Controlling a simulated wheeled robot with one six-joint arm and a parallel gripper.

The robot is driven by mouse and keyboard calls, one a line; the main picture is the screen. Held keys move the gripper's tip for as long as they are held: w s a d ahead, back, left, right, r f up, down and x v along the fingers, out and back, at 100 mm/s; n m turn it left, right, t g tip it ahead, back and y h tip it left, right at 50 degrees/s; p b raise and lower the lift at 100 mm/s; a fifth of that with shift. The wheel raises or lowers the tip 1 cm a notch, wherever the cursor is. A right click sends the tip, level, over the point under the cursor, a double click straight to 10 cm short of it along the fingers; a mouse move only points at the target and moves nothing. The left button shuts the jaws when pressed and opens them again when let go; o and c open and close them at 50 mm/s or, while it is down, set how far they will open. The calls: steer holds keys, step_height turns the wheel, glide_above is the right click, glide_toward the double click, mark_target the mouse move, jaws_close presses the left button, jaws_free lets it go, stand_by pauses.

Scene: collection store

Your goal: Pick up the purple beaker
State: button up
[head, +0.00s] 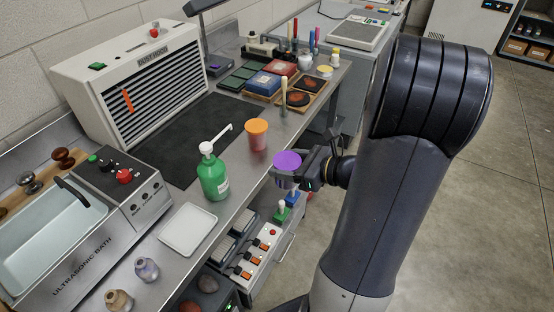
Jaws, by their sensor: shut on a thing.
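The purple beaker (287,160) shows its purple round top at the front edge of the metal bench, in the head view. My gripper (287,176) is shut on it from the right, with the jaws around its side. The lower part of the beaker is hidden by the jaws. It appears to be held at or just beyond the bench's front edge; I cannot tell whether it touches the bench.
An orange-topped beaker (256,134) stands close by to the left. A green pump bottle (213,173) and a white tray (188,229) are further left. A dark mat (180,145) lies behind. Below the edge are a power strip (262,250) and shelf items.

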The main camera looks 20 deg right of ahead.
steer(key=shift+s+d, duration=0.5)
steer(key=shift+s, duration=0.15)
steer(key=shift+s, duration=0.1)
stand_by(0.7)
